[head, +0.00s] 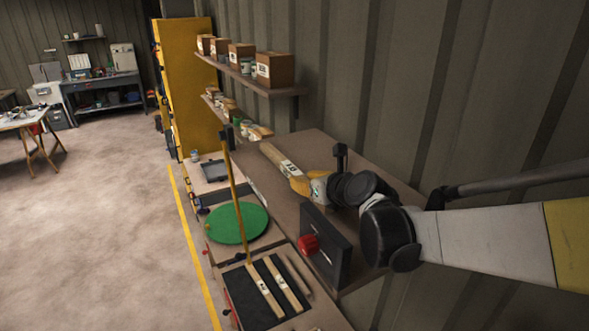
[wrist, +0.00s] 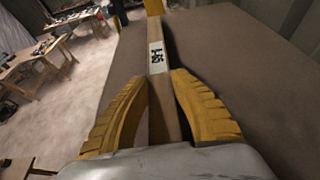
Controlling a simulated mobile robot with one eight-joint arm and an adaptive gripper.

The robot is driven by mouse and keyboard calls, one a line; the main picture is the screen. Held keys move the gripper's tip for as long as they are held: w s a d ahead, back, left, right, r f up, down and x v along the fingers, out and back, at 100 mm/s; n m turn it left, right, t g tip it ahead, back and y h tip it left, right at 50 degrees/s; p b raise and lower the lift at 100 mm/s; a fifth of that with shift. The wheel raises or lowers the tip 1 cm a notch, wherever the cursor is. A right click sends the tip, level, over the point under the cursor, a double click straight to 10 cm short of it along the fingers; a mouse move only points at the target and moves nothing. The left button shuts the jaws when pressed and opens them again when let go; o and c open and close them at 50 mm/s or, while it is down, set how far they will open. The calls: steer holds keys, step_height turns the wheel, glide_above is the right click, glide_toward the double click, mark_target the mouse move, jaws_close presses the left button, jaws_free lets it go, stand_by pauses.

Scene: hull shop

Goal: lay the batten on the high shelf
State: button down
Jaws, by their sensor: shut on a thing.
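The batten (head: 272,153) is a flat pale wooden strip with a white label; it also shows in the wrist view (wrist: 155,30), running away from me. My gripper (head: 303,185) has its yellow fingers shut on the batten, one on each side, behind the label. A bare brown shelf board (head: 318,148) at the wall lies below the batten; it fills much of the wrist view (wrist: 225,70). I take this board for the high shelf. Whether the batten touches it I cannot tell. The batten's near end is hidden by my gripper.
Wall shelves (head: 273,90) with several boxes are farther along. Open floor (head: 100,220) is left.

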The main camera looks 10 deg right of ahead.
steer(key=shift+s+f, duration=0.1)
steer(key=shift+f, duration=0.1)
steer(key=c, duration=1.2)
jaws_free()
steer(key=shift+r, duration=0.15)
steer(key=b+v, duration=0.1)
steer(key=v, duration=1.1)
steer(key=shift+r, duration=0.1)
